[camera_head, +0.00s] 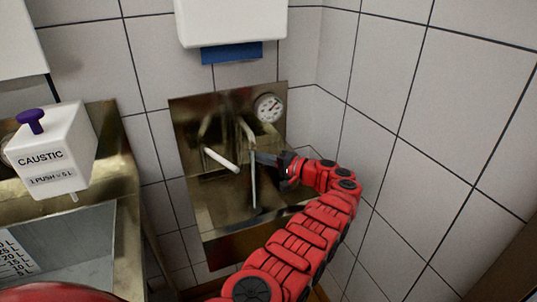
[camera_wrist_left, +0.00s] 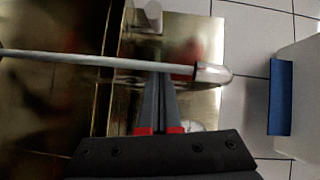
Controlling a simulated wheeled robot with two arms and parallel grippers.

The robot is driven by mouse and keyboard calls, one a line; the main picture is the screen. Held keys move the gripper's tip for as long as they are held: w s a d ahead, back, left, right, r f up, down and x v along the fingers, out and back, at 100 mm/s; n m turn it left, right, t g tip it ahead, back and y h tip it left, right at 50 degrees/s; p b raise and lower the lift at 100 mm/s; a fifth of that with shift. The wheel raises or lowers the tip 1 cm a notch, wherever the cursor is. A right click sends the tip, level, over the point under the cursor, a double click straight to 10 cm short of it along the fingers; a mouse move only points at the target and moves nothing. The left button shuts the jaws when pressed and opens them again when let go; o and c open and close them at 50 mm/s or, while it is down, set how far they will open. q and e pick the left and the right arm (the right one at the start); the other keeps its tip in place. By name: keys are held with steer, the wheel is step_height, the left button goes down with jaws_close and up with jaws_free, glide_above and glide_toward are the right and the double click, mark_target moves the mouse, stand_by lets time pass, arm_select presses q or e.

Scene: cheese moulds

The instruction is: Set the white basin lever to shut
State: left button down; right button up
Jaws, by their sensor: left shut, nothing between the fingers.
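In the left wrist view a pale rounded end at the top edge (camera_wrist_left: 152,14) looks like this lever. My left gripper (camera_head: 258,158) is shut and empty, a short way right of the lever and apart from it. A thin grey upright rod (camera_head: 253,185) stands between them. In the left wrist view this rod (camera_wrist_left: 110,63) crosses at my fingertips (camera_wrist_left: 161,80); I cannot tell whether they touch.
A round gauge (camera_head: 269,108) sits at the panel's upper right. A white dispenser with blue paper (camera_head: 231,53) hangs above. A white caustic dispenser (camera_head: 50,150) with a purple knob is at left, above a steel basin (camera_head: 127,215). Bare tiled wall is at right.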

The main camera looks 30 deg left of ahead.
arm_select(q)
steer(key=s+a+p, duration=0.1)
steer(key=a+p, duration=0.1)
steer(key=s+a+f+p, duration=0.1)
steer(key=s+a+p, duration=0.1)
steer(key=shift+s+a+p, duration=0.2)
steer(key=shift+a+p, duration=0.05)
steer(key=shift+p, duration=0.1)
stand_by(0.5)
